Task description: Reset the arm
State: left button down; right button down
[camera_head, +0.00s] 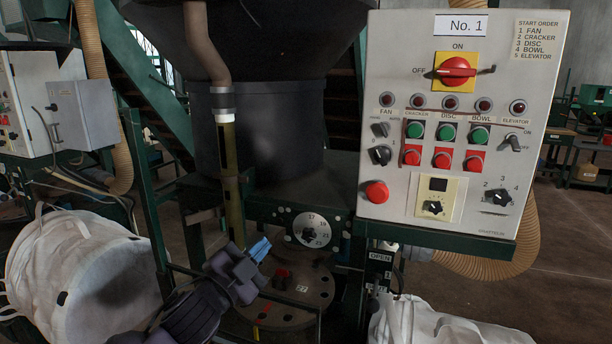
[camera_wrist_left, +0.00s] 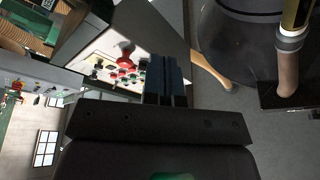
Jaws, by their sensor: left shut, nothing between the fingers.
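My left gripper (camera_head: 259,249) shows in the head view at the lower middle, in front of the dark machine. Its blue fingers are shut with nothing between them. It also shows in the left wrist view (camera_wrist_left: 166,80), where its fingers stand close together. In that view the control panel (camera_wrist_left: 105,50) lies beyond the fingers to the left. In the head view the gripper is left of and below the control panel (camera_head: 400,190), apart from it. My right gripper is in neither view.
A round dial (camera_head: 311,230) and a flanged disc (camera_head: 300,300) are near the gripper. White bulk bags stand at the left (camera_head: 85,270) and bottom right (camera_head: 440,325). A second panel (camera_head: 80,110) is at the far left. Open floor (camera_head: 560,285) shows at the right.

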pick_arm(q)
jog(key=s+a+f+n+y, duration=0.3)
jog(key=a+f+n, duration=0.1)
jog(key=f, duration=0.3)
jog(key=s+a+f+n+g+y, duration=0.1)
jog(key=s+a+f+n+y, duration=0.1)
jog(key=a+f+n, duration=0.3)
jog(key=s+a+f+n+y, duration=0.2)
jog(key=s+a+f+y, duration=0.1)
jog(key=f, duration=0.5)
jog(key=s+a+f+n+g+y, duration=0.1)
jog(key=s+a+f+n+g, duration=0.1)
jog(key=s+f, duration=0.5)
jog(key=s+a+f+n+g+y, duration=0.2)
jog(key=s+a+f, duration=0.3)
jog(key=s+f, duration=0.3)
jog(key=s, duration=0.4)
jog(key=shift+s+f+n+g+y, duration=0.2)
jog(key=shift+f+n+g+y, duration=0.1)
jog(key=shift+s, duration=0.1)
